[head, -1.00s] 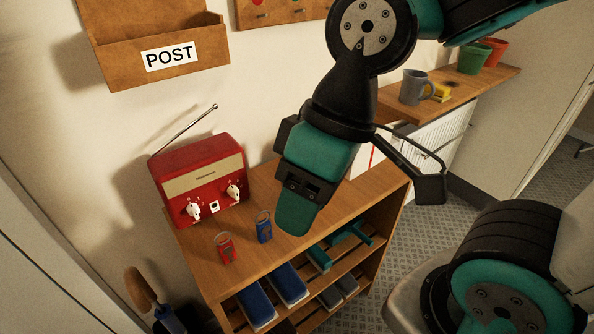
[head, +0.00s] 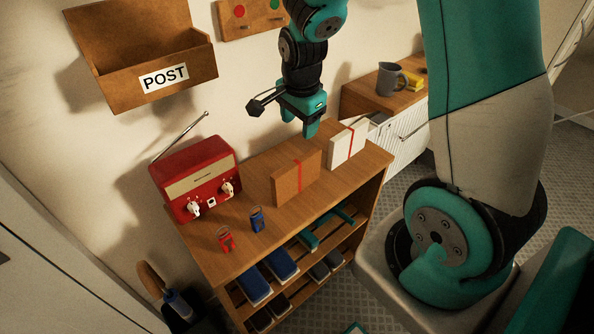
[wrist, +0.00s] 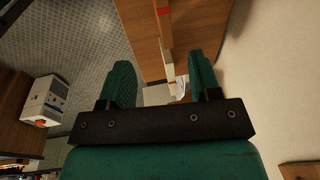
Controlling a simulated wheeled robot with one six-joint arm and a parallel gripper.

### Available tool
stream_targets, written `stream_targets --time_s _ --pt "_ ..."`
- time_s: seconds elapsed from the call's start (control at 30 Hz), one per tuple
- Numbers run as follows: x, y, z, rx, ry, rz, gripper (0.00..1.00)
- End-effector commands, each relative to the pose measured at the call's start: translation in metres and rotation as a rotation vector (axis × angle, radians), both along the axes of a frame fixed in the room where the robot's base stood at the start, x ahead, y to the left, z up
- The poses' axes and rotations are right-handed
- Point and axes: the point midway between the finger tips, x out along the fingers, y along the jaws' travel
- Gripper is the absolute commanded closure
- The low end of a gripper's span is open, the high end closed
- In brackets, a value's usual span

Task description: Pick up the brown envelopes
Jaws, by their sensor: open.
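The brown envelopes (head: 287,188) are a flat bundle with a red band, standing on edge on top of the wooden shelf unit. In the wrist view the bundle's narrow top edge (wrist: 165,32) shows beyond my fingers. My gripper (head: 302,122) is open and empty, pointing down above the back of the shelf top. A similar white bundle with a red band (head: 340,150) stands to the right of the brown one. In the wrist view, the gap between my fingers (wrist: 160,62) lines up with the white bundle's edge (wrist: 168,57).
A red radio (head: 197,172) with a raised antenna and red (head: 225,240) and blue (head: 257,220) tagged items stand left of the bundles. A wooden POST holder (head: 110,98) hangs on the wall. A grey mug (head: 389,80) stands on the shelf behind.

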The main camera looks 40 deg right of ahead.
Motion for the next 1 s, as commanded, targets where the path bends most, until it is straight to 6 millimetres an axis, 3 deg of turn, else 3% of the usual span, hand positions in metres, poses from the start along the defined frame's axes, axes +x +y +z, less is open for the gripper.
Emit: stream_targets --time_s 0.4,0.77,1.0 --pt "0.011 -0.006 -0.084 0.003 0.006 0.005 0.43" --pt "0.017 -0.009 -0.111 0.003 0.003 0.006 0.43" --pt "0.024 -0.015 -0.140 0.003 0.005 0.007 0.43"
